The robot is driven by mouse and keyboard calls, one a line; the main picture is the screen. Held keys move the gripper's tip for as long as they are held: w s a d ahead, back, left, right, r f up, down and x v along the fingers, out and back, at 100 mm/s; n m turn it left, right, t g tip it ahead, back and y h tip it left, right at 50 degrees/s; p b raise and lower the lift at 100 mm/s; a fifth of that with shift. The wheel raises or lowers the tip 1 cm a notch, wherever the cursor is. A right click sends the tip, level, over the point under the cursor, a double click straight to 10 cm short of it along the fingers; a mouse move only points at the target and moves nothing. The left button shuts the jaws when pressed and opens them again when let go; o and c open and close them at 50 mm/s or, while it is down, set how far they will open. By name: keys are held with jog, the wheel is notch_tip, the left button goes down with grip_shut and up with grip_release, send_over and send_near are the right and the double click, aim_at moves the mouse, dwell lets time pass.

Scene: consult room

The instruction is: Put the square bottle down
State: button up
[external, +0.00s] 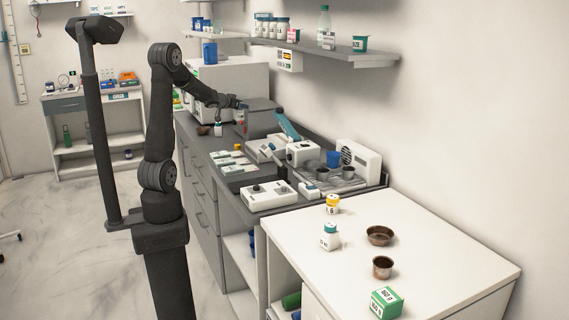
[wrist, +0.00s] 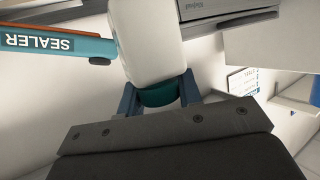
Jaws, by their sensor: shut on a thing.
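My gripper (external: 240,104) is at the end of the outstretched arm, over the far part of the grey counter (external: 199,148). In the wrist view my gripper (wrist: 160,98) is shut, its blue fingers on either side of a dark teal cap. The cap belongs to a white bottle (wrist: 155,42) with rounded edges, taken to be the square bottle. Its body extends away from the fingers, and its far end is out of frame.
A teal and orange sealer (wrist: 58,43) is close beside the bottle in the wrist view. The grey counter is crowded with devices, including a white box with a knob (external: 269,195). The white table (external: 430,235) in front has bare room around several small items. A shelf (external: 330,50) hangs above.

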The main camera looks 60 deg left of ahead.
aim_at(241, 114)
notch_tip(241, 114, down, 4)
jog(key=shift+w+f, duration=0.1)
jog(key=shift+s+a+f, duration=0.65)
jog(key=shift+a+f, duration=1.15)
jog(key=shift+f, duration=0.05)
jog(key=shift+s+a+f, duration=0.6)
jog(key=shift+a+f, duration=1.25)
jog(key=shift+s+a+f, duration=0.65)
jog(key=shift+a+f, duration=1.15)
jog(key=shift+f, duration=0.05)
jog(key=shift+f, duration=0.15)
jog(key=o, duration=1)
